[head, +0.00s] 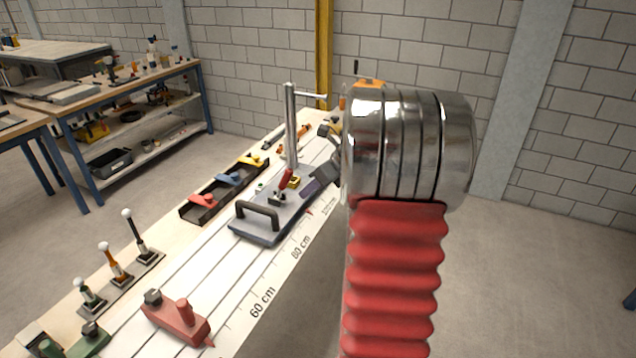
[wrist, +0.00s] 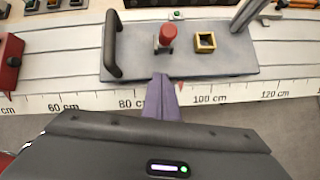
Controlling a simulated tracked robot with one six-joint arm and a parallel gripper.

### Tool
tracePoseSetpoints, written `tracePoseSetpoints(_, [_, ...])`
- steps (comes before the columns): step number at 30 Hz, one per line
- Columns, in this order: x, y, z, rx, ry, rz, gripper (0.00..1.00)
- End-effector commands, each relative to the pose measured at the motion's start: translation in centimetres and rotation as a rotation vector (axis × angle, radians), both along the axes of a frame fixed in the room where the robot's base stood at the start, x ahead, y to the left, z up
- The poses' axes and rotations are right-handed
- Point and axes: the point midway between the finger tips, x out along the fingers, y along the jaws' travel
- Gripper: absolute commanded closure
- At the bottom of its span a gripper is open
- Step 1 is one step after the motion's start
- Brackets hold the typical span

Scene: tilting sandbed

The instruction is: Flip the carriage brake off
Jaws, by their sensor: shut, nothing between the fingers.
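The carriage (head: 252,229) is a grey-blue plate on the white rail bed, with a black bar handle at its near end. It also shows in the wrist view (wrist: 215,68). A short lever with a red knob (head: 286,177), seemingly the brake, stands on the plate; the wrist view shows it from above (wrist: 167,36). Which way it leans is hard to tell. My gripper (wrist: 160,80) is shut and empty, its purple fingers over the carriage's scale-side edge, short of the red knob and apart from it in the picture. In the head view my gripper (head: 304,191) is partly hidden by my arm.
A yellow square socket (wrist: 205,42) and a tall metal post (head: 291,125) stand on the carriage near the lever. A red block (head: 177,318) sits on the bed at the 60 cm side. A dark tray (head: 200,207) holds coloured pieces. Several levers (head: 115,262) line the far side.

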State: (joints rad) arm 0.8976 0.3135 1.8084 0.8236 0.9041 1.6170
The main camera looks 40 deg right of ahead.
Motion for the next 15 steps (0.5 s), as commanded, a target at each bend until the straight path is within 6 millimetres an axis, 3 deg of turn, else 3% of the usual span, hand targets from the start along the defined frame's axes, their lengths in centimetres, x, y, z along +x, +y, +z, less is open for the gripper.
tracePoseSetpoints(1, [0.5, 0.2, -0.7, 0.003, 0.001, 0.001, 1.00])
tracePoseSetpoints(6, [2.7, 0.4, 0.6, -0.001, -0.001, 0.001, 1.00])
tracePoseSetpoints(15, [4.0, 0.5, 1.2, 0.001, 0.000, -0.001, 1.00])
